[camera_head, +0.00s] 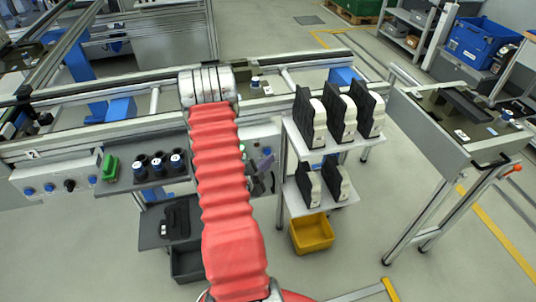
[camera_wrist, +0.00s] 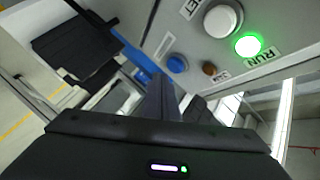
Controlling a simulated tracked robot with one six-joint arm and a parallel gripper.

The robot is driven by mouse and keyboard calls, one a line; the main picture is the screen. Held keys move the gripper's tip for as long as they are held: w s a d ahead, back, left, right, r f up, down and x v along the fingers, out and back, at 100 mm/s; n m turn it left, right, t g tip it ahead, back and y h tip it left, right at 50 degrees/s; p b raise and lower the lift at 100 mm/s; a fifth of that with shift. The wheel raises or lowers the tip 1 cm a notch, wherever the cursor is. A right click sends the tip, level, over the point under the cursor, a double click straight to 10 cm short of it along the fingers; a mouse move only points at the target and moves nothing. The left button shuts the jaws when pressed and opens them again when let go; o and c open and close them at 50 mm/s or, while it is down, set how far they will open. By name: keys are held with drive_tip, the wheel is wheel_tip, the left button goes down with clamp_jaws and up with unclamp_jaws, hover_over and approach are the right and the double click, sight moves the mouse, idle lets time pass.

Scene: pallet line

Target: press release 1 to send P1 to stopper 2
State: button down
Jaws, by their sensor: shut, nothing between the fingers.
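The control panel (camera_wrist: 215,45) fills the top of the wrist view. It carries a large white button (camera_wrist: 222,20), a lit green RUN lamp (camera_wrist: 248,45), a blue button (camera_wrist: 177,64) and a small orange-brown one (camera_wrist: 209,69). I cannot read which is release 1. My gripper (camera_wrist: 163,98) is shut and empty, its fingertips near the blue button; I cannot tell whether they touch. In the head view my gripper (camera_head: 262,172) is partly hidden by my red arm, in front of the same panel (camera_head: 262,133). I cannot make out P1 or stopper 2 for certain.
The conveyor (camera_head: 140,118) runs behind the panels. A second panel (camera_head: 55,178) with blue knobs is at the left. A shelf (camera_head: 330,145) with black-and-white parts stands close right of my arm, above a yellow bin (camera_head: 312,232). A trolley (camera_head: 455,145) stands farther right.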

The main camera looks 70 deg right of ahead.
drive_tip(key=shift+w+d, duration=0.1)
drive_tip(key=shift+w+d, duration=0.2)
drive_tip(key=shift+d, duration=0.05)
drive_tip(key=shift+w+d, duration=0.25)
drive_tip(key=shift+d, duration=0.15)
idle(1.6)
drive_tip(key=shift+a, duration=0.1)
drive_tip(key=shift+s+a, duration=0.45)
drive_tip(key=shift+a, duration=0.2)
